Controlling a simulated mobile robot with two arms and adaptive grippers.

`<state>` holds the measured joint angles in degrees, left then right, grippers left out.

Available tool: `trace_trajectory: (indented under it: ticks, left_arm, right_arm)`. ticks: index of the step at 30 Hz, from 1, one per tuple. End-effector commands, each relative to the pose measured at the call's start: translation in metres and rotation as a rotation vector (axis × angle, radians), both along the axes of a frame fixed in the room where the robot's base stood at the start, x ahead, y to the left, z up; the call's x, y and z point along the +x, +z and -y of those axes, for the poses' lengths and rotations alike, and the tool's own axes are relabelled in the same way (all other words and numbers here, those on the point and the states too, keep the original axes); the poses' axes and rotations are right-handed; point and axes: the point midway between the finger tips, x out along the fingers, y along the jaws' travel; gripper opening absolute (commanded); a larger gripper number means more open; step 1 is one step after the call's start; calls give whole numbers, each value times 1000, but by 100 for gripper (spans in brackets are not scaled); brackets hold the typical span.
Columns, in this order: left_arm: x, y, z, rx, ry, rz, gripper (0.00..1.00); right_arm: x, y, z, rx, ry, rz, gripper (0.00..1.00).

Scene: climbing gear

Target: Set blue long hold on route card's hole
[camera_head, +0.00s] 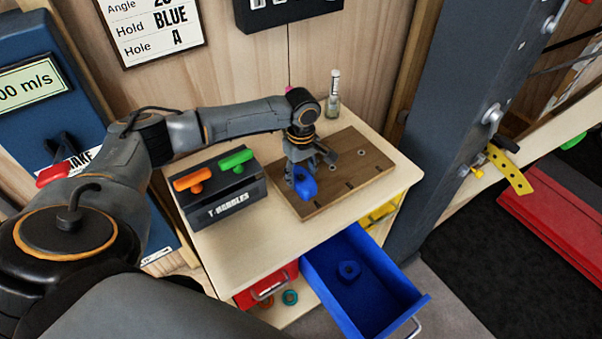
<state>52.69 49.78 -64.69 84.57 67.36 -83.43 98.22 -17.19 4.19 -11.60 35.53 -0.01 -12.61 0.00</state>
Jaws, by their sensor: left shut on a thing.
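My left gripper (299,170) points down over the brown wooden board (352,172) on the small table. It is shut on a blue hold (305,187), which is at the left part of the board; I cannot tell whether the hold touches the board. The board has several small dark slots and round marks. The route card (160,29) hangs on the wall at the upper left and reads "Hold BLUE" and "Hole A". My right gripper is not in view.
A black T-handles box (226,206) with an orange handle (193,180) and a green handle (236,159) stands left of the board. A small bottle (333,97) stands behind it. An open blue drawer (377,296) juts out below, with a blue piece (348,270) inside.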

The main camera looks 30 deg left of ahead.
Motion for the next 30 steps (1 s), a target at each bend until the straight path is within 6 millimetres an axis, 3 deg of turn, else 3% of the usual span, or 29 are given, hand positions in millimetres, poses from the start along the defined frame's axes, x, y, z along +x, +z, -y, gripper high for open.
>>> trace_trajectory:
  ticks: [3, 4, 7, 20, 30]
  left_arm:
    - [0, -2, 0, 0, 0, 0, 10]
    - [0, -3, 0, 0, 0, -1, 51]
    - [0, -3, 0, 0, 0, -1, 72]
    - [1, 5, 0, -1, 1, 2, 72]
    - [1, 72, 0, -1, 1, 4, 72]
  right_arm:
    - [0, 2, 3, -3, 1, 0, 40]
    - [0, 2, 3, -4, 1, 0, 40]
    - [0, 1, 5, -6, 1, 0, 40]
    - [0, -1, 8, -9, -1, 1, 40]
    - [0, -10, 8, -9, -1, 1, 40]
